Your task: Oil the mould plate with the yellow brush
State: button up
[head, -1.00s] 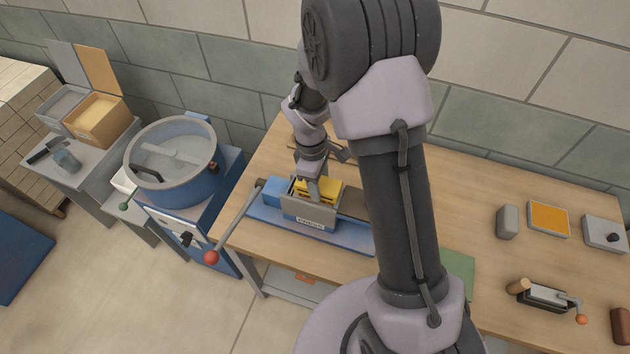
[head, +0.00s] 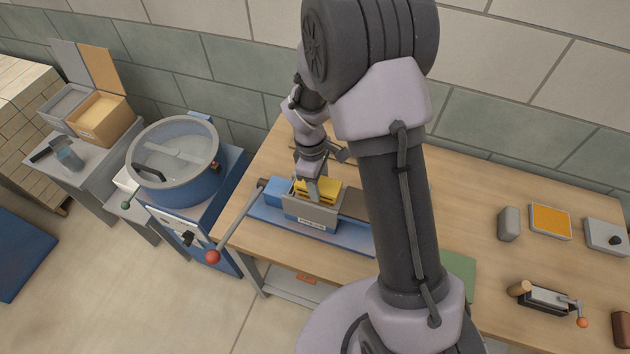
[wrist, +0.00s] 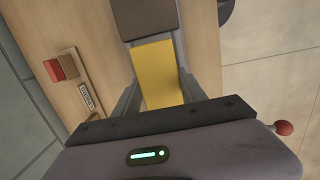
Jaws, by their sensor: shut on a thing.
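My gripper (head: 313,188) is over the grey mould box (head: 308,212) of the blue-based press on the bench. It is shut on the yellow brush (head: 328,188), which sits at the top opening of the box. In the wrist view the brush (wrist: 158,72) shows as a flat yellow face between my two grey fingers. The mould plate is hidden under the brush and gripper, so I cannot tell whether the brush touches it.
The press lever with a red knob (head: 212,257) sticks out front left. A blue mixer with a round drum (head: 165,190) stands left of the bench. On the right are an orange-topped tray (head: 550,221), a grey block (head: 509,223) and a wooden-handled tool (head: 545,297).

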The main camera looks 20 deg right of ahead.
jog(key=shift+s+d, duration=0.2)
jog(key=shift+d, duration=0.05)
jog(key=shift+a, duration=0.1)
jog(key=shift+w+a, duration=0.6)
jog(key=shift+a, duration=0.05)
jog(key=shift+d, duration=0.1)
jog(key=shift+s+d, duration=0.6)
jog(key=shift+d, duration=0.05)
jog(key=shift+a, duration=0.1)
